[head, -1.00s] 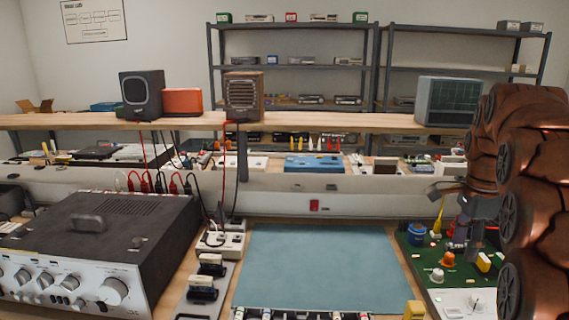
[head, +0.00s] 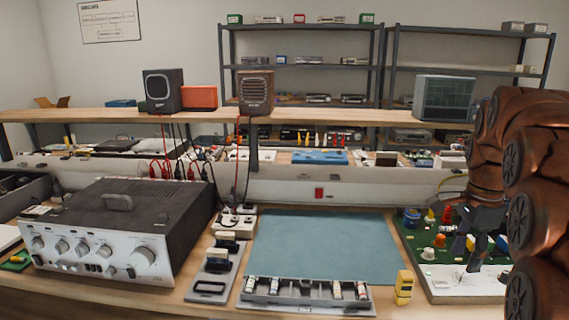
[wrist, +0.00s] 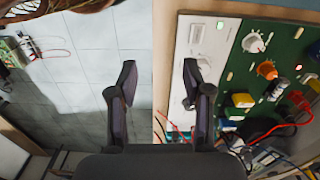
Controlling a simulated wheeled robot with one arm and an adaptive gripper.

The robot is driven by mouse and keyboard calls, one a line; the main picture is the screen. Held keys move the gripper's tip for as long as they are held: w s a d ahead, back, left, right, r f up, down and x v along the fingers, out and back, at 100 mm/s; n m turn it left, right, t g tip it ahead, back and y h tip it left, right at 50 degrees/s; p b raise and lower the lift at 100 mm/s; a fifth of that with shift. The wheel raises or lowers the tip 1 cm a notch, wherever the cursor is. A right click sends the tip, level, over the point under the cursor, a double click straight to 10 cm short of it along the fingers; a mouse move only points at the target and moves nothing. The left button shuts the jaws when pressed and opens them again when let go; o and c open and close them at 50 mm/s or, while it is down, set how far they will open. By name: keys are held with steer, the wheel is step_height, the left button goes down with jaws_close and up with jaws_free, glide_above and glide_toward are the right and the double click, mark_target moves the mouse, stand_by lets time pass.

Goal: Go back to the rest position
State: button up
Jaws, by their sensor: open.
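My gripper (wrist: 158,85) is open and empty in the wrist view, its two dark fingers wide apart. Below it are the bench edge, a tiled floor (wrist: 70,75) on the left and a green and white circuit board (wrist: 235,50) on the right. In the head view my gripper (head: 480,262) hangs at the right over the white part of the board (head: 452,282). My copper-coloured arm covers the right edge of the view. I cannot tell the exact height of the fingers above the board.
A large amplifier (head: 110,225) stands at the left of the bench. A blue-green mat (head: 325,245) lies bare in the middle, with a grey tray of parts (head: 275,296) before it. A yellow block (head: 403,287) stands near the board. A raised shelf (head: 330,116) runs behind.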

steer(key=s+a+f+n+g, duration=0.1)
steer(key=s+a+f+n, duration=0.45)
steer(key=s, duration=0.45)
steer(key=s+a+f+n+g, duration=0.1)
steer(key=s+a+f+n, duration=0.5)
steer(key=s, duration=0.4)
steer(key=s+a+f+n+g, duration=0.1)
steer(key=s+a+f+n, duration=0.3)
steer(key=s+a+n, duration=0.45)
step_height(320, 180, up, 15)
steer(key=d+m+t+p, duration=0.1)
steer(key=p, duration=1.3)
steer(key=shift+d+r+m, duration=0.2)
steer(key=shift+d+m, duration=0.05)
steer(key=shift+m, duration=0.15)
